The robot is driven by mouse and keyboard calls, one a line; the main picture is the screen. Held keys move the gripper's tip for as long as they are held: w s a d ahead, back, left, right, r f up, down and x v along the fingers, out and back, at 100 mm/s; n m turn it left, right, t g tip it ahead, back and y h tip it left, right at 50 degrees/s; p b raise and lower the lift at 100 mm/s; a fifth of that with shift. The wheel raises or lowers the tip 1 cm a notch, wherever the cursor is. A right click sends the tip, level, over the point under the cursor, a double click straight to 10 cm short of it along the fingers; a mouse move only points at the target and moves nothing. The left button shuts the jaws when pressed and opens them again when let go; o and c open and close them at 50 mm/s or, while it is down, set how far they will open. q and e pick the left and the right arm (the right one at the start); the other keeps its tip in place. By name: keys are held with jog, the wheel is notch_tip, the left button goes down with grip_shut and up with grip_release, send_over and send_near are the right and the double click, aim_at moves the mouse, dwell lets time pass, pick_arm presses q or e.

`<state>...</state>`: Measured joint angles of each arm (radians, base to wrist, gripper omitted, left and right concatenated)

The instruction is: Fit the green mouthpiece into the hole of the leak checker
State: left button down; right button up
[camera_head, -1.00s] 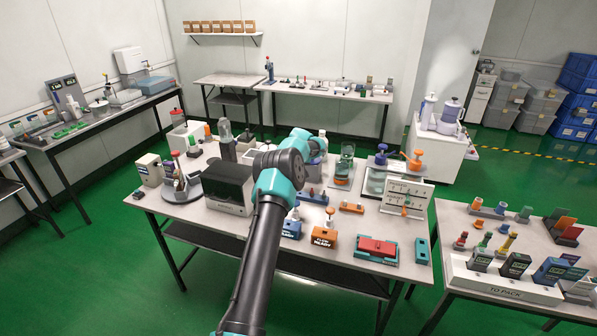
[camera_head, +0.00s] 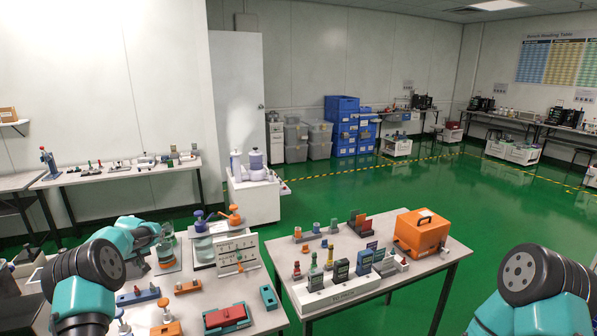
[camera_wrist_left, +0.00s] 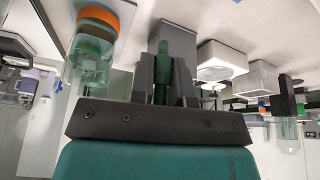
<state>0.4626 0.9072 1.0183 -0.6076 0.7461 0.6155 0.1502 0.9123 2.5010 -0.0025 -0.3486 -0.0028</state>
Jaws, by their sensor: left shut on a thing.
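In the left wrist view, my left gripper (camera_wrist_left: 162,80) is shut on a dark green mouthpiece (camera_wrist_left: 162,62) that stands between the two dark fingers. A grey block (camera_wrist_left: 193,38) is directly behind the mouthpiece and fingers; I cannot tell whether they touch. I cannot tell which thing is the leak checker, and no hole shows clearly. In the head view, only the teal and black links of my left arm show at the lower left; its fingers are hidden. My right arm's joint shows at the lower right, but its gripper is not in view.
A clear jar with an orange rim (camera_wrist_left: 98,17) is close to the left of the left gripper. The right table carries an orange case (camera_head: 420,232) and a white tray (camera_head: 340,288) of handheld testers. A red and teal box (camera_head: 226,317) lies on the left table. Green floor lies beyond.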

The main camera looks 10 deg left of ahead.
pick_arm(q)
jog(key=w+d+r+m+h, duration=0.1)
jog(key=w+d+r+m, duration=0.1)
jog(key=d, duration=1.2)
jog(key=w+d+r+m+h, duration=0.1)
jog(key=w+d+r+m, duration=0.15)
jog(key=d, duration=1.05)
jog(key=s+d+r+m, duration=0.1)
jog(key=s+d, duration=0.1)
jog(key=d, duration=0.5)
jog(key=s+d+r+m, duration=0.1)
jog(key=s+d+m, duration=0.1)
jog(key=d, duration=0.5)
jog(key=s+d+r+m+t+h, duration=0.1)
jog(key=s+d, duration=0.2)
jog(key=d, duration=0.5)
jog(key=shift+s+r, duration=0.25)
jog(key=shift+r, duration=0.1)
jog(key=shift+a, duration=0.1)
jog(key=s+f, duration=0.2)
jog(key=f, duration=0.3)
jog(key=s+f, duration=0.1)
jog(key=f, duration=0.4)
jog(key=s+f, duration=0.2)
jog(key=f, duration=0.3)
jog(key=shift+s+a, duration=0.2)
jog(key=shift+s, duration=0.15)
jog(key=shift+s+d+f, duration=0.2)
jog(key=shift+s+f, duration=0.2)
